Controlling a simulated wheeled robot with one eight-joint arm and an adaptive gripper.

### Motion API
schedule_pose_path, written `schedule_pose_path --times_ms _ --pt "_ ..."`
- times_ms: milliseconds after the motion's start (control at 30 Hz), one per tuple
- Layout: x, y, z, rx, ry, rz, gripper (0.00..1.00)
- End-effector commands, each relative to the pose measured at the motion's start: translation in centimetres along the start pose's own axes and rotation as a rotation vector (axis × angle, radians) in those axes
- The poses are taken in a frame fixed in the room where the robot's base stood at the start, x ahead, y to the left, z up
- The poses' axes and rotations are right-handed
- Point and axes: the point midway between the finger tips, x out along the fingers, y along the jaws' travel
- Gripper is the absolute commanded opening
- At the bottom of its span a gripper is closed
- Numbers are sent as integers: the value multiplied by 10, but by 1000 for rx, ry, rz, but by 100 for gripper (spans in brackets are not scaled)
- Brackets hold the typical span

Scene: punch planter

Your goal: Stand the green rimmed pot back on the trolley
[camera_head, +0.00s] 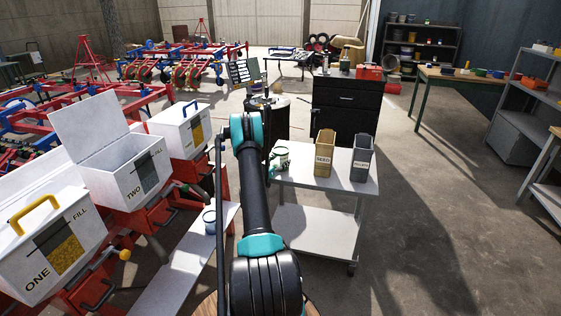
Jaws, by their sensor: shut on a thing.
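The green rimmed pot (281,158) is a small pale pot with a dark green band. It shows just right of my arm, at the back left corner of the trolley (322,178), a light grey two-shelf stand. My gripper (273,156) is mostly hidden behind my arm; its dark end is at the pot's left side, shut on the pot. The pot looks a little tilted. I cannot tell whether its base touches the trolley top.
A tan bin (324,155) and a grey bin (361,160) stand on the trolley's right half. Another small pot (210,221) stands on the white board at left, beside the white hopper boxes (125,170). A black drawer cabinet (345,108) is behind the trolley. Floor to the right is clear.

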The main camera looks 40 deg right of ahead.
Motion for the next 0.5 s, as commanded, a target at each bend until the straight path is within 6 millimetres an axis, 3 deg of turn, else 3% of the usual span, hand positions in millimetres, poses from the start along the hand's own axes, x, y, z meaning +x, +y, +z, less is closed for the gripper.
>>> schedule_pose_path --times_ms 300,333,500 --pt "0 0 3 0 0 0 29" --pt "0 0 2 0 0 0 72" --pt "0 0 2 0 0 0 89"
